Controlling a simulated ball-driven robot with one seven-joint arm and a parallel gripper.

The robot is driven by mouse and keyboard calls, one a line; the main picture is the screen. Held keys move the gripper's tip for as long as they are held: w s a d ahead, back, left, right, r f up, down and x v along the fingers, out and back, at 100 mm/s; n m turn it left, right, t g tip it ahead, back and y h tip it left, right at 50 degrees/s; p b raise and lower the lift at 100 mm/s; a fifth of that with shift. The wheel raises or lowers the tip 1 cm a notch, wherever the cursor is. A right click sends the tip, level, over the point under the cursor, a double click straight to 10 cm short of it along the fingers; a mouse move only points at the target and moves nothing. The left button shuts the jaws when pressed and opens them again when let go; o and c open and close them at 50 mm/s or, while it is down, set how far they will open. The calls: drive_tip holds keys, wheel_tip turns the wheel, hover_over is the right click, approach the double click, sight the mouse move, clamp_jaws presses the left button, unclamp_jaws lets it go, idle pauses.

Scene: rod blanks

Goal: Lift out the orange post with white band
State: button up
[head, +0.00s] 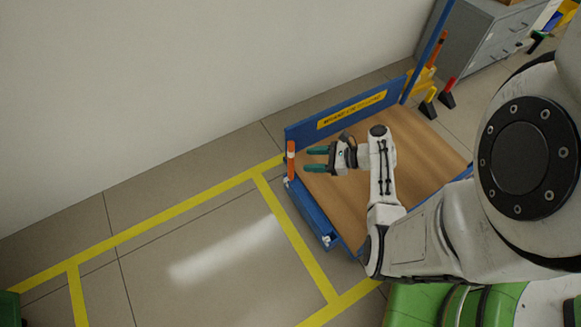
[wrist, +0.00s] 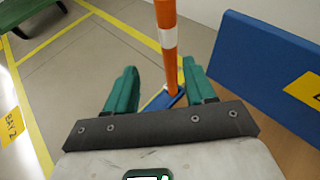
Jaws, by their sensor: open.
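The orange post with a white band (head: 291,160) stands upright at the left corner of a blue-edged cart with a wooden deck. In the wrist view the post (wrist: 171,75) rises ahead of my gripper, nearer the right finger; its foot is at a blue edge piece. My gripper (head: 318,160) has green fingers and is open and empty, above the deck, to the right of the post. In the wrist view the fingers (wrist: 162,92) are spread apart, and the post shows beyond the gap between them. I cannot tell the exact distance.
The cart's blue back panel (head: 340,113) with a yellow label runs behind my gripper. The wooden deck (head: 425,150) is bare. Grey drawers (head: 485,50) and small red and yellow-topped items (head: 447,93) stand at the upper right. Floor left of the cart is clear, with yellow lines.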

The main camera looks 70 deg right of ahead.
sight(289, 157)
drive_tip(key=shift+m, duration=0.5)
drive_tip(key=b+x, duration=0.1)
drive_tip(key=x, duration=0.2)
drive_tip(key=d+b+x, duration=0.1)
drive_tip(key=b+x, duration=0.1)
drive_tip(key=x, duration=0.1)
drive_tip(key=b+x, duration=0.2)
drive_tip(key=x, duration=0.1)
drive_tip(key=shift+w+d, duration=0.2)
drive_tip(key=shift+w+b, duration=0.3)
drive_tip(key=shift+w, duration=0.15)
drive_tip(key=c, duration=0.8)
drive_tip(key=shift+r, duration=0.1)
